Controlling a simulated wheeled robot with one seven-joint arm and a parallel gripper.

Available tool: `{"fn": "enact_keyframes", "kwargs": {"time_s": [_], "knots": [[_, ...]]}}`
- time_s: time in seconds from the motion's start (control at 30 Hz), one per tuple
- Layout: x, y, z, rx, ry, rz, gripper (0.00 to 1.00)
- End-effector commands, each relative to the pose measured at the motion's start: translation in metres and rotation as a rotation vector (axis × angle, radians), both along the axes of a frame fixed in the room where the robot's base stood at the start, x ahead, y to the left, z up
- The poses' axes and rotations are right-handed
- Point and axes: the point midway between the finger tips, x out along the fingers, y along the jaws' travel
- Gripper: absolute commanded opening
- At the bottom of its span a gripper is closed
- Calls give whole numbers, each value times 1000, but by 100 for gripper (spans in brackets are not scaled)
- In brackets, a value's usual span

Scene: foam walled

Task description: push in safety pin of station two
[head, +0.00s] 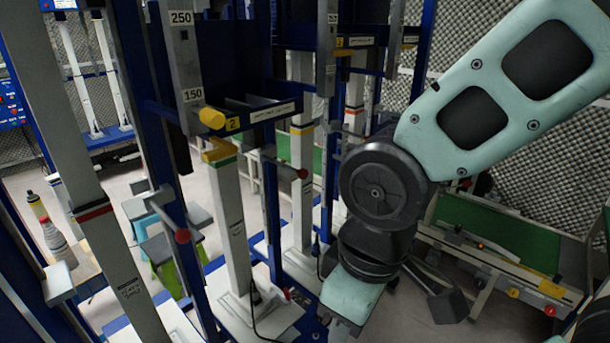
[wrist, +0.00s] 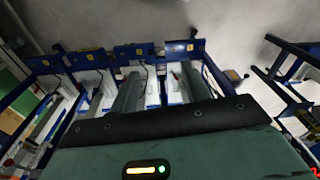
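Station two is marked by a yellow label "2" (head: 233,124) on a dark blue crossbar. A yellow knob (head: 212,117) sits at the left end of this bar, beside a grey scale post (head: 184,62) marked 250 and 150. Below, a white column (head: 229,215) stands upright with coloured bands at its top. A red knob (head: 302,173) sticks out to its right and another red knob (head: 182,235) to its left. I cannot tell which knob is the safety pin or how deep it sits. My gripper's fingers show in neither view; my arm hangs to the right of the station.
More blue-framed stations stand close together, also seen from above in the wrist view (wrist: 120,85). A green-topped bench (head: 500,237) lies to the right. Bottles (head: 55,238) and stools (head: 160,250) are at the left. Grey floor (wrist: 225,30) is open beyond the stations.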

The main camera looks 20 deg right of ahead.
Motion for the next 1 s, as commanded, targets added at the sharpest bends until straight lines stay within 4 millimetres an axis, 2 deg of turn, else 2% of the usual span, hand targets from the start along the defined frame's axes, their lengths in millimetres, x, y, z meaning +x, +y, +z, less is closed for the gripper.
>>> {"fn": "enact_keyframes", "kwargs": {"time_s": [0.3,0.5,0.6,0.73,0.87,1.0], "knots": [[141,-19,-36,166,-353,68,46],[209,-43,-49,297,-613,128,46],[232,-59,-51,369,-748,144,46],[250,-82,-48,462,-931,145,46],[256,-108,-39,547,-1109,119,46],[253,-132,-29,609,-1256,80,46]]}}
